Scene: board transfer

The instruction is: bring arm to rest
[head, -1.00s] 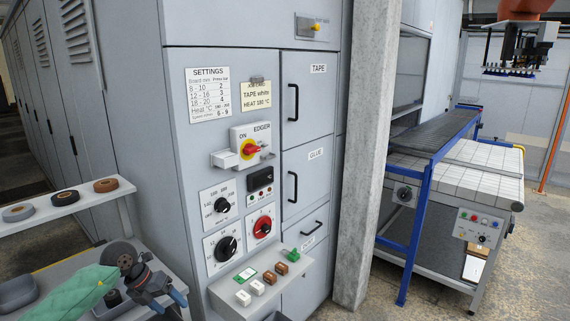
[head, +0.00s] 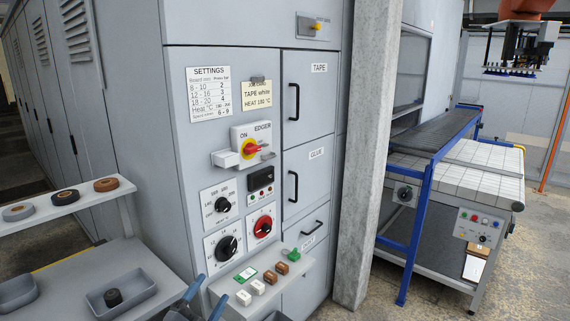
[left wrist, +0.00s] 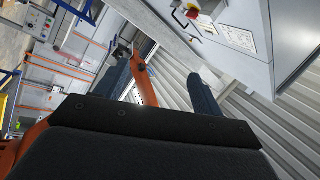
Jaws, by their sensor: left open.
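In the left wrist view the fingers of the left gripper (left wrist: 158,72) also stand apart and empty. The rest of my left arm is out of the head view. My right gripper is in neither view.
The grey edger cabinet (head: 262,60) stands close ahead, with a button shelf (head: 235,304) jutting out. At left are tape rolls on a shelf (head: 70,212) and a grey tray (head: 140,292) below.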

